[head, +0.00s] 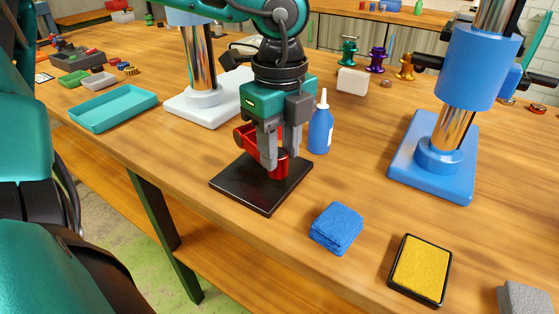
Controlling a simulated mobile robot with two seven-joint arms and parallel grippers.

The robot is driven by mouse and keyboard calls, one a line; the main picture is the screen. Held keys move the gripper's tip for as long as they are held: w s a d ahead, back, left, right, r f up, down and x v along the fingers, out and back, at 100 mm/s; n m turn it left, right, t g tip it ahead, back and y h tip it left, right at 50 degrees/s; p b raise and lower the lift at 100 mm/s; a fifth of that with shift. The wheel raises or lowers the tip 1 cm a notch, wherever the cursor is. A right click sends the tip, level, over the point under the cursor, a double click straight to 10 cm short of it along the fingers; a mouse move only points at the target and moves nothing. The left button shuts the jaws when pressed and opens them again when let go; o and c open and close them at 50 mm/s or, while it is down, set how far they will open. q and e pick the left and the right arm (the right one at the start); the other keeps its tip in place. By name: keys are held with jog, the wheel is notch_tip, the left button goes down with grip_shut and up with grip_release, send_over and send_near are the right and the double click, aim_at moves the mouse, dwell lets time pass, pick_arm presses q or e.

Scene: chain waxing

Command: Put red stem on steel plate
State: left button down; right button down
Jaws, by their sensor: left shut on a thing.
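The red stem (281,167) is glossy and has a clamp-like arm reaching to the upper left. My left gripper (278,155) points down and is shut on it, and its fingers hide part of the stem. The dark, flat square plate (242,186) lies on the wooden bench below the gripper. The stem's lower end appears to be at the plate's surface, near its right side; I cannot tell whether they touch. My right gripper is not in view.
A blue bottle (320,128) stands just right of the plate. A folded blue cloth (337,228) and a yellow pad (421,270) lie in front. A blue repair stand (432,165), a white stand (205,108) and a teal tray (113,108) flank the area.

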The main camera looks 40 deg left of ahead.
pick_arm(q)
jog(key=shift+f, duration=1.45)
jog(key=shift+f+b, duration=0.25)
jog(key=shift+b, duration=0.2)
jog(key=c, duration=0.7)
grip_release()
jog(key=shift+r, duration=0.1)
notch_tip(320, 180, up, 12)
jog(key=shift+r+p, duration=0.15)
jog(key=shift+p, duration=0.8)
